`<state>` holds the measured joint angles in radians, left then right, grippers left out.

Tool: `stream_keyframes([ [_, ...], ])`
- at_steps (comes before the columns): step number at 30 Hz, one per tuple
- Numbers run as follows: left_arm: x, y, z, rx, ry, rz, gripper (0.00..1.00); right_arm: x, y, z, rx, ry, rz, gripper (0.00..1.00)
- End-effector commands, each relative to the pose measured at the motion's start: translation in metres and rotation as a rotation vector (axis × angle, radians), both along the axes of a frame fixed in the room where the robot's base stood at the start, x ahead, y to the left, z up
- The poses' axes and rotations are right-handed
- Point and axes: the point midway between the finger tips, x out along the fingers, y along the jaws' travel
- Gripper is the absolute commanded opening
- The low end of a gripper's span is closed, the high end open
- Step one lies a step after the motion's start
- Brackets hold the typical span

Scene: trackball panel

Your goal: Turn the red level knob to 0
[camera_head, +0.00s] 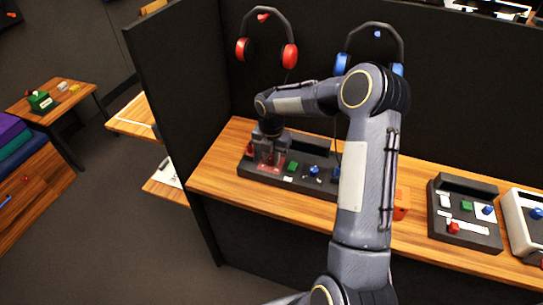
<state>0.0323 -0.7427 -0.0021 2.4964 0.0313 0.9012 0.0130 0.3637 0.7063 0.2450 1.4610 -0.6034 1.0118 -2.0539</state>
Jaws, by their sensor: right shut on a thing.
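A dark control panel (257,178) stands on the wooden desk at its left part. My right gripper (269,166) reaches down over the panel's left end. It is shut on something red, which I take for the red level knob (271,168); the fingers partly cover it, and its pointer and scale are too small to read. Another red part (249,149) shows at the panel's left edge. A green button (292,167) and a blue knob (314,171) sit to the right of the gripper. My left gripper is not in view.
Red headphones (290,56) and blue headphones (342,64) hang on the dark partition behind the desk. An orange object (401,204) stands partly behind my arm. A second dark panel (466,232) and a white panel (515,225) stand at the right.

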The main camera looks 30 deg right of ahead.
Motion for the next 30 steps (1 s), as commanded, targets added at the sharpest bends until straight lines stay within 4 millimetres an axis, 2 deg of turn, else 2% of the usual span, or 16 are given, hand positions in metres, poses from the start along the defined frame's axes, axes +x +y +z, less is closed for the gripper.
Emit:
stream_keyframes([
  [5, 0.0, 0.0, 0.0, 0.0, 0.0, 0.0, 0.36, 0.001, 0.0, 0.001, -0.001, -0.005, 0.001, 0.0],
  [6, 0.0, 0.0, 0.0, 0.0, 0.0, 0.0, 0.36, 0.001, 0.0, 0.001, -0.001, -0.005, 0.001, 0.25],
  [11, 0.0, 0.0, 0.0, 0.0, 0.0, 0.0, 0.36, 0.001, 0.0, 0.001, -0.001, -0.003, 0.0, 0.45],
  [20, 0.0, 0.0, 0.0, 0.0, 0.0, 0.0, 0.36, 0.001, 0.0, 0.002, -0.001, -0.002, -0.001, 0.45],
  [23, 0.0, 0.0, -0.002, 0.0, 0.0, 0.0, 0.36, 0.001, 0.0, 0.012, -0.001, -0.005, -0.001, 0.45],
  [30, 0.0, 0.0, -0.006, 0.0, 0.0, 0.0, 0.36, 0.001, 0.0, 0.053, -0.002, -0.006, 0.0, 0.45],
])
